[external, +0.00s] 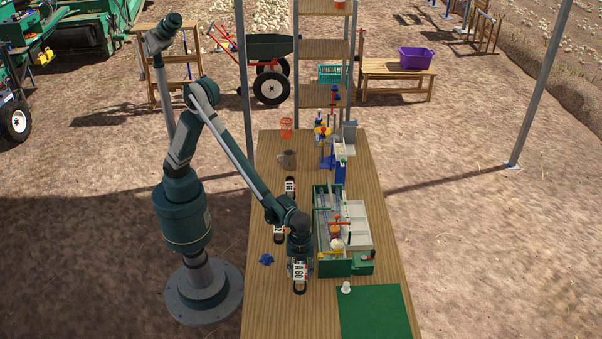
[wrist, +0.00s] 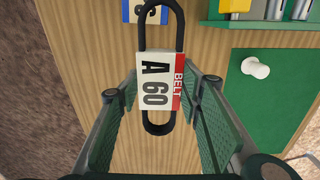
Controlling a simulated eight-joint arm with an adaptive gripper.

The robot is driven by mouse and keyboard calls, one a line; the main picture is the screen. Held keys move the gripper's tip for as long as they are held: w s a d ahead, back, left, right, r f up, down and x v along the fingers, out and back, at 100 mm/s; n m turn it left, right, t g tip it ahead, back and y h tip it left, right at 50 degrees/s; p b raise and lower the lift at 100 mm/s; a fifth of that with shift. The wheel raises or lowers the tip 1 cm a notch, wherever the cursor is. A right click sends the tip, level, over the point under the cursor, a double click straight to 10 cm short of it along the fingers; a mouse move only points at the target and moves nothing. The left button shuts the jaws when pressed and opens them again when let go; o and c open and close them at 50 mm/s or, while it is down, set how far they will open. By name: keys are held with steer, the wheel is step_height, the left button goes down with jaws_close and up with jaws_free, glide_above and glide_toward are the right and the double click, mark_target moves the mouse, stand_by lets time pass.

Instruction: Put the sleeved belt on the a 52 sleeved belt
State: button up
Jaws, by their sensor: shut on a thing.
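My gripper (external: 299,262) is shut on a black looped belt with a white and red sleeve marked "A 60 BELT" (wrist: 160,82). The sleeve sits between the two green finger pads in the wrist view. I cannot tell whether this belt touches the table. Two more dark belts with white sleeves lie on the table at its left side, one farther back (external: 290,187) and one nearer (external: 279,233). Their print is too small to read, so I cannot tell which is the A 52. A blue-edged white label (wrist: 150,12) shows partly behind the held belt.
A green box with pale compartments (external: 355,222) stands right of my gripper. A green mat (external: 375,315) and a white knob-like piece (external: 346,287) are at the front right. A blue knob (external: 266,259) lies to the left.

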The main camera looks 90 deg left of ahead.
steer(key=s+a, duration=0.3)
steer(key=a, duration=0.9)
steer(key=s+a+r, duration=0.1)
steer(key=s+a, duration=0.2)
steer(key=a, duration=1)
steer(key=s+a+r, duration=0.1)
steer(key=s+a, duration=0.2)
steer(key=a, duration=1)
steer(key=shift+s+a+n, duration=0.2)
steer(key=shift+s+n, duration=0.1)
steer(key=shift+s, duration=0.05)
steer(key=shift+f, duration=0.1)
steer(key=b, duration=0.1)
glide_toward(277, 231)
steer(key=shift+w+a+f, duration=0.3)
steer(key=shift+a+f, duration=0.25)
steer(key=shift+a, duration=0.3)
steer(key=shift+w+a+f, duration=0.3)
steer(key=shift+a+f, duration=0.25)
steer(key=shift+a, duration=0.3)
steer(key=shift+f+b, duration=0.45)
steer(key=shift+f, duration=1.65)
steer(key=shift+f, duration=0.2)
steer(key=o, duration=1)
steer(key=shift+c, duration=0.2)
